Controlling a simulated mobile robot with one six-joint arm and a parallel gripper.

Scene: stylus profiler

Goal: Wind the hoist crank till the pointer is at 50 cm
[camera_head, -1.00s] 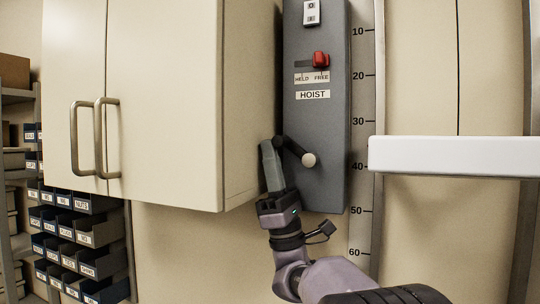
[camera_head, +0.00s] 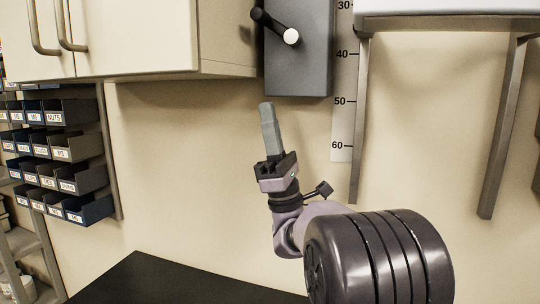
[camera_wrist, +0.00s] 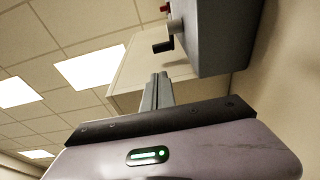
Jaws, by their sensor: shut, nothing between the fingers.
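The crank also shows in the wrist view (camera_wrist: 162,46). The scale (camera_head: 344,100) stands right of the box, with 30 to 60 readable. No distinct pointer can be made out; the white platform (camera_head: 450,22) is right of the scale's upper part. My gripper (camera_head: 267,106) is shut and empty, pointing up below the box, apart from the crank.
A beige cabinet (camera_head: 150,45) is left of the box. Labelled bins (camera_head: 70,145) stand on a rack at far left. A black surface (camera_head: 170,280) lies below. Two metal uprights (camera_head: 500,130) hold the platform. The wall around my gripper is clear.

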